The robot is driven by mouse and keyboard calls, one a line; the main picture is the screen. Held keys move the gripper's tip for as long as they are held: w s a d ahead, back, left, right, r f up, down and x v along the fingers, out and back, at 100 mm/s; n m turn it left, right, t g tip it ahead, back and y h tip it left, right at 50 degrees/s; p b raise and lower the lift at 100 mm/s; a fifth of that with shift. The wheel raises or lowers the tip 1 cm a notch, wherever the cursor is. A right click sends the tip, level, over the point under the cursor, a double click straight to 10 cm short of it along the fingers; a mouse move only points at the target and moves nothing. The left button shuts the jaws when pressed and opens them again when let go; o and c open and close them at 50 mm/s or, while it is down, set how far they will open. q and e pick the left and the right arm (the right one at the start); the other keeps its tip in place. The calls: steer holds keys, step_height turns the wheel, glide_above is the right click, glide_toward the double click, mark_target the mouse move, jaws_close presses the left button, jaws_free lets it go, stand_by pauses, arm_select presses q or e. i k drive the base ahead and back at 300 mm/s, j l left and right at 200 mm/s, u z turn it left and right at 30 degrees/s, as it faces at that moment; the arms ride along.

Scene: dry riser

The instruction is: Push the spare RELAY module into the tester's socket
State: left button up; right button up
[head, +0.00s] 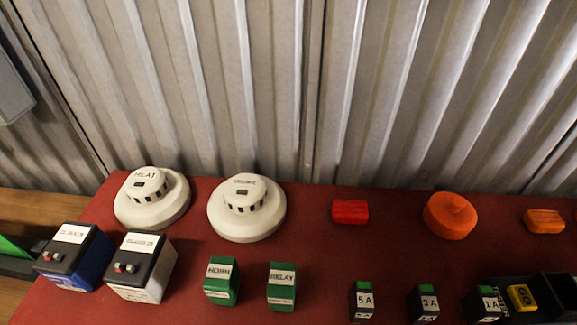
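The green RELAY module (281,287) stands upright on the red bench top, with a white label reading RELAY. A similar green module labelled HORN (222,281) stands just to its left, apart from it. I cannot identify the tester or its socket for certain; a black tray-like item (553,293) at the right edge is only partly in view. Neither of my grippers shows in the head view.
Two white detectors (150,200) stand at the back left. Two batteries (140,267) stand at the left front. Small black blocks marked 5A, 3A and 1A (362,301) stand at the right front. Red and orange items (450,216) lie behind. Corrugated metal (270,90) closes the back.

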mark_target(554, 292)
steer(key=z, duration=1.55)
steer(key=u, duration=1.65)
steer(key=j+z, duration=0.2)
steer(key=z, duration=0.25)
steer(key=j+z, duration=0.25)
steer(key=z, duration=0.15)
steer(key=k+j+z, duration=0.1)
steer(key=z, duration=0.35)
